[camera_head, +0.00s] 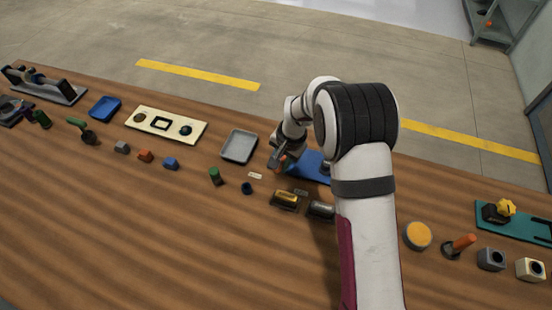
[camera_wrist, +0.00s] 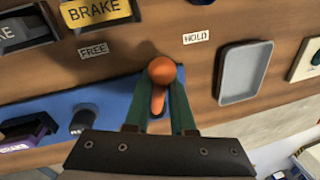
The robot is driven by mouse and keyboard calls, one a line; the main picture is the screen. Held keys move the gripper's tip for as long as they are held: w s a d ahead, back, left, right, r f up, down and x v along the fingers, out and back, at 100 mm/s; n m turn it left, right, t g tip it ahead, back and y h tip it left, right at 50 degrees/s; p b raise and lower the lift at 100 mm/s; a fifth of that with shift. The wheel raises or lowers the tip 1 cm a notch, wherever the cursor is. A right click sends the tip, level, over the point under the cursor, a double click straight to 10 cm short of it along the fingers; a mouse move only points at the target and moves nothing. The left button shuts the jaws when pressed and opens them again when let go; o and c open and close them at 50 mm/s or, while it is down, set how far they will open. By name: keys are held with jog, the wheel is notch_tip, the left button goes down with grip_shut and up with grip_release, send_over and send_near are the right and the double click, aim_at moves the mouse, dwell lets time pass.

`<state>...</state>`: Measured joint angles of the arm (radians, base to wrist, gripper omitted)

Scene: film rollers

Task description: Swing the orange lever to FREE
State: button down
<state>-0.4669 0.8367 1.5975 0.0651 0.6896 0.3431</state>
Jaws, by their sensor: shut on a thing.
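The orange lever (camera_wrist: 161,72) has a round knob and shows in the middle of the wrist view, over a blue plate (camera_wrist: 52,103). My gripper (camera_wrist: 158,88) has its two green fingers shut on the lever, one on each side below the knob. The knob points between the FREE label (camera_wrist: 93,51) on the left and the HOLD label (camera_wrist: 196,37) on the right. In the head view, the HOLD label (camera_head: 255,176) and FREE label (camera_head: 301,191) lie on the wood before the blue plate (camera_head: 313,161); my arm hides part of the plate.
A yellow BRAKE block (camera_head: 286,198) and a dark block (camera_head: 321,209) stand near FREE. A grey tray (camera_head: 239,146) is left of the blue plate. A green cylinder (camera_head: 215,175) and a dark blue ring (camera_head: 247,188) stand near HOLD. Bare wood lies in front.

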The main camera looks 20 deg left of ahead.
aim_at(312, 179)
jog(key=d+n, duration=0.1)
jog(key=n, duration=0.2)
jog(key=shift+s+d+g, duration=0.3)
jog(key=shift+d+g, duration=0.1)
jog(key=shift+w+d+f+n+g, duration=0.1)
jog(key=shift+d+n, duration=0.25)
jog(key=shift+n, duration=0.3)
jog(key=shift+w+d+r+n+g, duration=0.1)
jog(key=shift+d+n, duration=0.25)
jog(key=shift+n, duration=0.35)
jog(key=shift+w+d+f+n+g, duration=0.1)
jog(key=shift+d+n, duration=0.25)
jog(key=shift+n, duration=0.3)
jog(key=shift+d, duration=0.1)
jog(key=c, duration=0.8)
grip_release()
jog(key=shift+o, duration=0.2)
jog(key=shift+w, duration=0.15)
